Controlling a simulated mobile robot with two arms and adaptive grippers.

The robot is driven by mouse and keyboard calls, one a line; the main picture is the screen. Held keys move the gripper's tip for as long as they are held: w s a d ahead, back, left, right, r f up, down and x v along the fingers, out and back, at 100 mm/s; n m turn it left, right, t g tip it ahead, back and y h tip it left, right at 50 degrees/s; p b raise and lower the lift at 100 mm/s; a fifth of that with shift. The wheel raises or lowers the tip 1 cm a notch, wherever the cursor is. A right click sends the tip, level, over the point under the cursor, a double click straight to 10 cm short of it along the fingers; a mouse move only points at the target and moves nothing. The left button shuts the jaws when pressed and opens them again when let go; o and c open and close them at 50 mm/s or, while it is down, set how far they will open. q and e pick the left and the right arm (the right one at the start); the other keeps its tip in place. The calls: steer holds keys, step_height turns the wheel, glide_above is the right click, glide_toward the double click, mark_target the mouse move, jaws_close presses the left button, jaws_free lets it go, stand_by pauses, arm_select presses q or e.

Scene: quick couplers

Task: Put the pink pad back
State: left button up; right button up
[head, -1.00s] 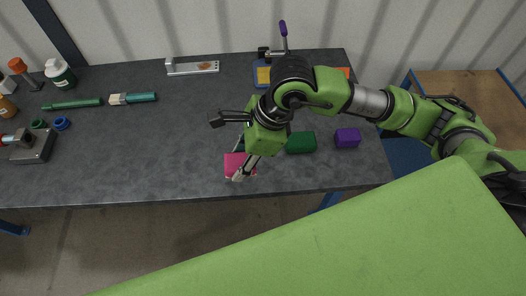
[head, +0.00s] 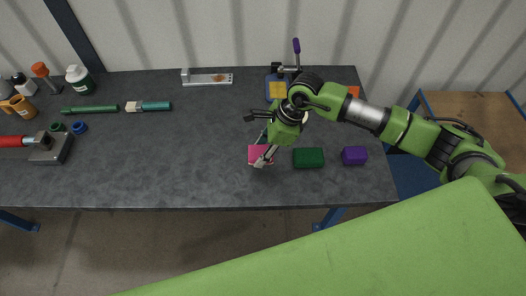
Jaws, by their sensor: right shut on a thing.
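The pink pad (head: 255,151) is near the front of the dark table, left of a green block (head: 308,158). My right gripper (head: 264,152) comes down over it from the right and is shut on the pad, its fingers partly covering it. I cannot tell whether the pad touches the table or is just above it. My left gripper is not in view.
A purple block (head: 354,156) lies right of the green one. Behind my right arm are a blue-and-yellow item (head: 277,89) and a purple-handled clamp (head: 296,48). Tools and bottles (head: 79,79) crowd the left. The table's middle (head: 170,155) is clear.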

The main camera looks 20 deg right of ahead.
steer(key=shift+w+d+f, duration=0.2)
steer(key=shift+w+f, duration=0.15)
steer(key=shift+f, duration=0.1)
steer(key=shift+w+d+f, duration=0.2)
steer(key=shift+w+f, duration=0.1)
steer(key=shift+f, duration=0.15)
steer(key=f, duration=0.3)
steer(key=shift+w+d+p, duration=0.2)
steer(key=shift+w+p, duration=0.15)
steer(key=shift+f, duration=0.3)
steer(key=shift+f+b, duration=0.3)
steer(key=o, duration=1.1)
steer(key=shift+r, duration=0.1)
